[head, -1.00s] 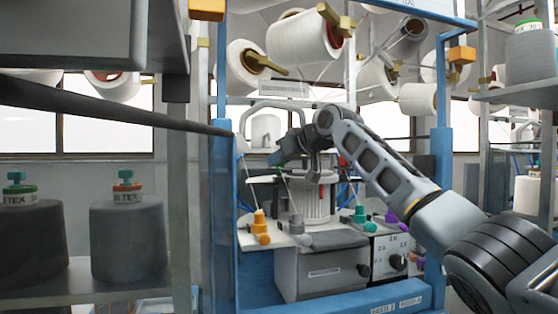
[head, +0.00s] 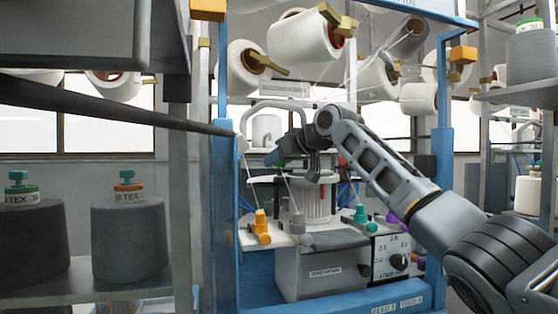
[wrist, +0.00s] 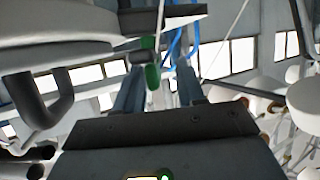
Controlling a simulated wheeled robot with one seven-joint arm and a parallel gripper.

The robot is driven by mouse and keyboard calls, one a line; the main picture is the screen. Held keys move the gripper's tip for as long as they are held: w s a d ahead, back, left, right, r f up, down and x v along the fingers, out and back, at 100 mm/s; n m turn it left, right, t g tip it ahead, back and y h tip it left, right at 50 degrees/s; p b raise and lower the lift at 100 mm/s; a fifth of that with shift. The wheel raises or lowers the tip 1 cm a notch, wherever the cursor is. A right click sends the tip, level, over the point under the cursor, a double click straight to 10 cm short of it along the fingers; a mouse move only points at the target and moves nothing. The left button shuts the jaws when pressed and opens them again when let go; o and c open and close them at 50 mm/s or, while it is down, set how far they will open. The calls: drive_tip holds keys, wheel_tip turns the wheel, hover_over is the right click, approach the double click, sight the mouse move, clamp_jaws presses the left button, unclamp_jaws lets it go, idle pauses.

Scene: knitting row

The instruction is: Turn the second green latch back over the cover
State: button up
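A green latch (wrist: 152,76) hangs under the rim of the machine's pale round cover (wrist: 60,30) in the wrist view. My gripper (wrist: 158,90) has its two fingers apart, one on each side of the latch. The latch is nearer the left finger, and I cannot tell whether they touch. In the head view my gripper (head: 274,157) is at the upper left of the knitting head, with a bit of green beside it. My arm hides part of the machine top.
Yarn guides, orange (head: 260,224) and green (head: 360,215), stand on the plate below. A blue frame post (head: 226,215) rises at the left, and taut yarns run down from white cones (head: 304,38). A dark curved bar (wrist: 45,105) is left of the fingers.

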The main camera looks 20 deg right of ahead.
drive_tip(key=shift+o, duration=0.8)
drive_tip(key=shift+d, duration=0.1)
drive_tip(key=shift+s+d, duration=0.1)
drive_tip(key=shift+s, duration=0.05)
drive_tip(key=b+v, duration=0.2)
drive_tip(key=v, duration=0.5)
drive_tip(key=shift+s+b, duration=0.2)
drive_tip(key=shift+b, duration=0.1)
drive_tip(key=shift+r, duration=0.1)
